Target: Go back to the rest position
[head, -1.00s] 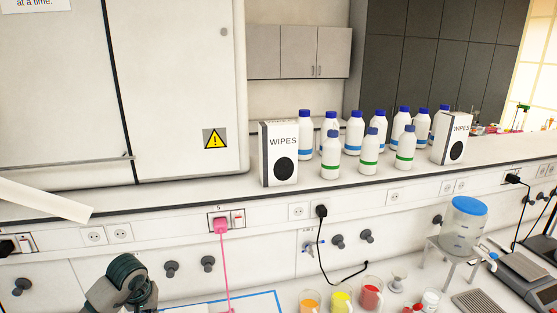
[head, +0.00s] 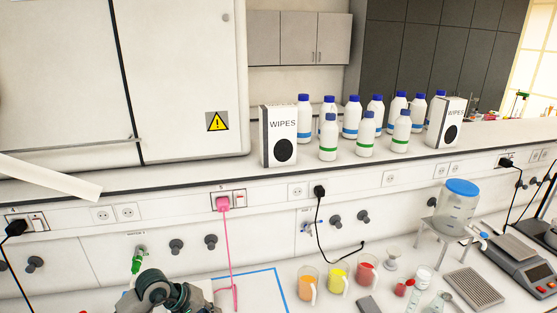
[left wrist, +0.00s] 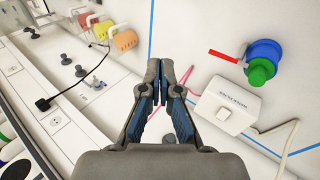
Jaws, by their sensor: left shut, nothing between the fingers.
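My left gripper (left wrist: 167,72) shows in the left wrist view with its two dark fingers together at the tips and nothing between them. It is over the white bench top, beside a pink cord. In the head view, a grey and dark green part of my left arm (head: 165,294) shows at the bottom left, in front of the bench; I cannot make out the fingers there. My right gripper is in neither view.
Orange (head: 307,284), yellow (head: 339,279) and red (head: 366,273) beakers stand on the bench. A blue-lidded tank (head: 456,207) stands to their right. A white box (left wrist: 226,105) and a blue and green object (left wrist: 262,62) lie right of my left gripper.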

